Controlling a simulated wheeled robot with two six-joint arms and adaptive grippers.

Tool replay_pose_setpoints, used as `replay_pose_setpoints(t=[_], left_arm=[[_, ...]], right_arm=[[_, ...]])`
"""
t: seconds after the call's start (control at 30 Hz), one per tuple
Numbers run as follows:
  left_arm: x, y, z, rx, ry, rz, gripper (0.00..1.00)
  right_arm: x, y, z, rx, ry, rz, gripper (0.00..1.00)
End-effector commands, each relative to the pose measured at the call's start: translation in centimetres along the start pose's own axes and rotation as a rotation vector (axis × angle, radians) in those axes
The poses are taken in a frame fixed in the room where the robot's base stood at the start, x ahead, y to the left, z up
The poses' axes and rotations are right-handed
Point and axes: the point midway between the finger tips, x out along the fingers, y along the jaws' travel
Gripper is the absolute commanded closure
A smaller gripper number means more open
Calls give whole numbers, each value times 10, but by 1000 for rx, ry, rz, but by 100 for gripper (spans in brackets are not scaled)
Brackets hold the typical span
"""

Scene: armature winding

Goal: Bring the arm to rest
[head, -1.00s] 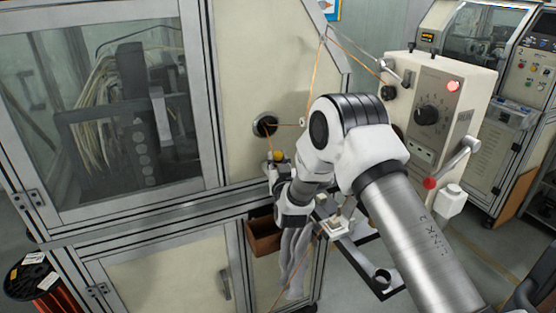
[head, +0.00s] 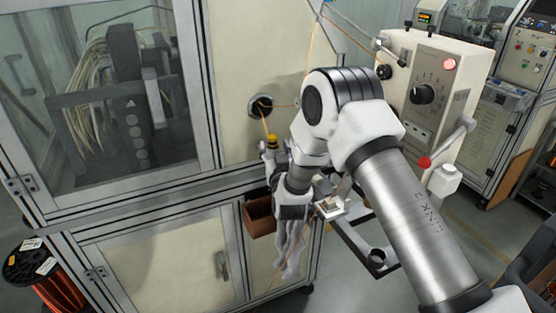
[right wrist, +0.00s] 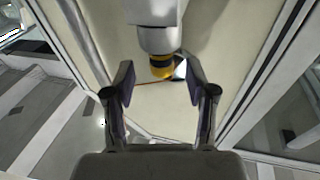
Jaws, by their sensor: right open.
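My right arm (head: 365,150) reaches in from the lower right and bends down in front of the cream cabinet. Its wrist hides most of my right gripper in the head view. In the right wrist view my right gripper (right wrist: 160,72) is open, its two dark fingers spread apart. A grey post with a yellow-banded end (right wrist: 162,66) shows beyond and between the fingertips; I see no finger touching it. The yellow end also shows in the head view (head: 272,141), just below the round hole in the cabinet panel. My left gripper is not in view.
The cream control box (head: 440,85) with a dial and a red-knobbed lever stands right of my arm. A thin orange wire (head: 312,55) runs past the cabinet. A brown open box (head: 259,218) hangs below the wrist. A wire spool (head: 28,268) stands at lower left.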

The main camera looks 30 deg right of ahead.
Motion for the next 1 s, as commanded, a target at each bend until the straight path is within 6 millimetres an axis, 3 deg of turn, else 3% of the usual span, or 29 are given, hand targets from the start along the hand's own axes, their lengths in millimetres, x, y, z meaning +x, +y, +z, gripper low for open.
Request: replay_pose_setpoints(t=[0.1, 0.3, 0.57, 0.67, 0.77, 0.83, 1.0], left_arm=[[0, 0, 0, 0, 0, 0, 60], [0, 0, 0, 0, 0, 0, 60], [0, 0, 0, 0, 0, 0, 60], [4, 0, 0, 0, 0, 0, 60], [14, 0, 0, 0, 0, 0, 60], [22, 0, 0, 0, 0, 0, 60], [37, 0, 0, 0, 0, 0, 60]], right_arm=[[-32, -1, 0, -2, -4, -2, 44], [-76, -1, 1, 0, -2, -2, 44], [-88, 0, 0, 1, 1, 0, 44], [-91, 0, 12, -4, -14, 0, 44], [-103, 4, 52, -23, -69, -2, 44], [-123, 8, 95, -47, -147, -11, 44], [-200, 17, 208, -101, -492, -70, 44]])
